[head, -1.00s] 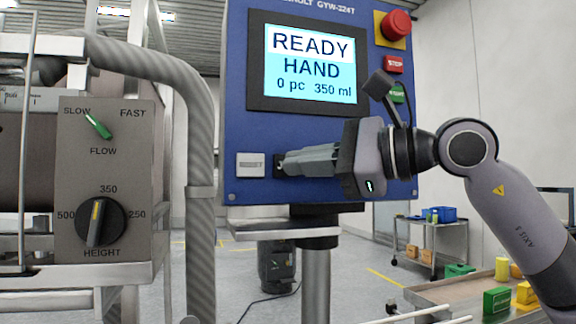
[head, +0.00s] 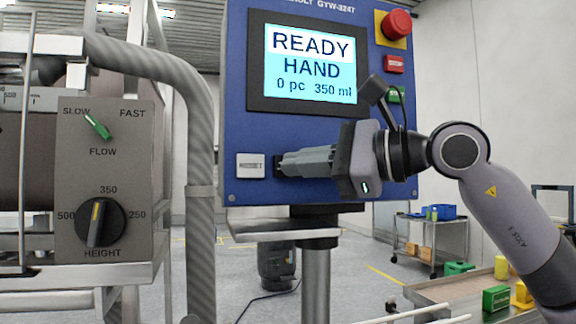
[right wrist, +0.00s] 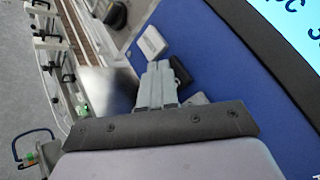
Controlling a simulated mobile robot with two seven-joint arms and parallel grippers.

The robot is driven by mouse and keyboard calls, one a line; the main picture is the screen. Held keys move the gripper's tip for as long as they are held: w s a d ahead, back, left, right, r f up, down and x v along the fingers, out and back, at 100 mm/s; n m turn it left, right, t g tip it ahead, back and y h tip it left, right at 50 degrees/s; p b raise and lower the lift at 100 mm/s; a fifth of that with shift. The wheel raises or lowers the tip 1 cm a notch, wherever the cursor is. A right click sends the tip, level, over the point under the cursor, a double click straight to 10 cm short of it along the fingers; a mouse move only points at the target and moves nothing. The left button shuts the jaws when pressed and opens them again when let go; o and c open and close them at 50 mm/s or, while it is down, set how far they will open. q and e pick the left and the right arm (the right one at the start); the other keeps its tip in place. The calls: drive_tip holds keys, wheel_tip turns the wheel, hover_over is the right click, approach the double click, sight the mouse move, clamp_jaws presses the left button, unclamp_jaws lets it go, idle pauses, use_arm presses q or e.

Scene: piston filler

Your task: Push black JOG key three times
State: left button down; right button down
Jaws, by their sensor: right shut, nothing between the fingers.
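The black JOG key (head: 277,166) is on the lower part of the blue control panel, mostly hidden behind my right fingertips in the head view. In the right wrist view the black key (right wrist: 181,70) shows beside the fingertips. My right gripper (head: 282,165) is shut and empty, its fingers pointing left at the key. In the right wrist view its fingertips (right wrist: 160,68) are close to the key; I cannot tell whether they touch it. The panel screen (head: 308,65) reads READY, HAND, 0 pc, 350 ml. My left gripper is not in view.
A white key (head: 250,166) sits just left of the black key. A red emergency button (head: 397,23), a red STOP key (head: 394,64) and a green key (head: 397,94) are at the panel's right. A ribbed hose (head: 201,130) and a knob plate (head: 108,180) stand left.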

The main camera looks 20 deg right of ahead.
drive_tip(key=shift+w, duration=0.4)
drive_tip(key=shift+s, duration=0.1)
idle(0.5)
drive_tip(key=shift+s+f, duration=0.15)
drive_tip(key=shift+s, duration=0.55)
drive_tip(key=shift+s+b, duration=0.1)
drive_tip(key=shift+b, duration=0.2)
drive_tip(key=s+b, duration=0.2)
drive_tip(key=s, duration=0.3)
drive_tip(key=shift+d, duration=0.1)
